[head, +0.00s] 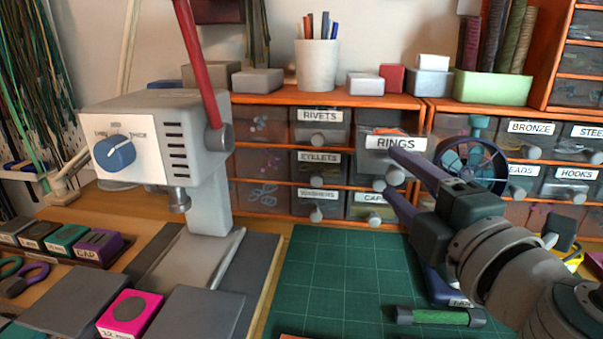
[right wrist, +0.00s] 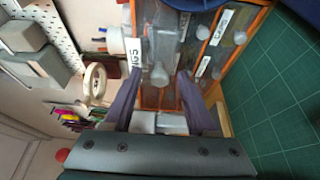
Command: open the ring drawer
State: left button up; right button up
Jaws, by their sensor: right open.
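The ring drawer, with its RINGS label (head: 395,143), is in the top row of the orange drawer cabinet. It stands out in front of its neighbours, partly open, with some of its contents showing above the label. Its grey knob (head: 393,174) is below the label. My right gripper (head: 391,171) is open, with one finger above and one below the knob. In the right wrist view the knob (right wrist: 160,75) lies between the two spread fingers (right wrist: 152,88); I cannot tell whether they touch it. My left gripper is not in view.
A white press (head: 160,130) with a red lever stands at left. A green cutting mat (head: 335,275) lies in front of the cabinet, with a green-handled tool (head: 440,317) on it. A dark teal round fan-like object (head: 470,165) stands right of the drawer, close to my right gripper.

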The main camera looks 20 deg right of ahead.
jog(key=shift+s, duration=0.1)
jog(key=s+a+b, duration=0.1)
jog(key=s+b, duration=0.2)
jog(key=s, duration=0.6)
jog(key=shift+s+a+b, duration=0.25)
jog(key=shift+s+b, duration=0.05)
